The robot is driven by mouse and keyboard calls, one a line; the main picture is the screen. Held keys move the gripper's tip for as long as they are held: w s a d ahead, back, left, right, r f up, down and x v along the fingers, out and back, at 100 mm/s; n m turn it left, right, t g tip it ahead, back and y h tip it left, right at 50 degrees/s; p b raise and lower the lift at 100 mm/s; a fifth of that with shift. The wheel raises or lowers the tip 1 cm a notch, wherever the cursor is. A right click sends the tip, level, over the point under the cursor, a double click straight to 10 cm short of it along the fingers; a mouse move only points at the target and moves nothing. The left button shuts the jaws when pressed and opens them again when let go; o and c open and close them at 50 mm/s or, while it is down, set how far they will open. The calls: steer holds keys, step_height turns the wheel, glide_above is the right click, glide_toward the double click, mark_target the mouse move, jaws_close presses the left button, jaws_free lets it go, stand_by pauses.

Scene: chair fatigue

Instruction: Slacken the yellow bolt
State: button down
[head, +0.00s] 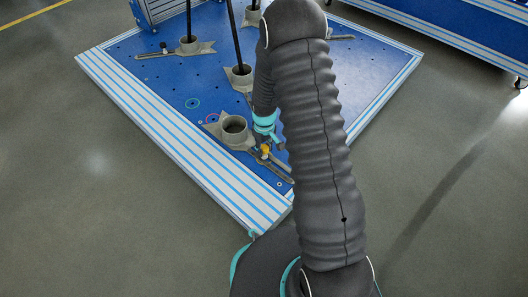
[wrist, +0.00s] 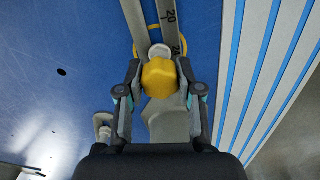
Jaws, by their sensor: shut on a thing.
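The yellow bolt (wrist: 160,78) sits between the two fingers of my gripper (wrist: 160,75) in the wrist view, with the fingers closed on its sides. In the head view the yellow bolt (head: 265,149) shows small on a grey clamp (head: 234,128) near the front corner of the blue plate. My gripper (head: 268,145) is mostly hidden behind my arm there. A slotted bar with printed numbers (wrist: 168,22) runs out beyond the bolt in the wrist view.
The blue plate (head: 165,85) has a pale striped rim (head: 185,150). Other grey clamps (head: 188,46) and dark upright rods (head: 235,35) stand farther back. A blue bench (head: 470,25) stands at the upper right. Grey floor (head: 80,200) lies open to the left.

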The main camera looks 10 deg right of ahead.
steer(key=n, duration=0.4)
stand_by(0.3)
steer(key=c, duration=0.8)
jaws_free()
steer(key=shift+o, duration=0.2)
steer(key=m, duration=0.4)
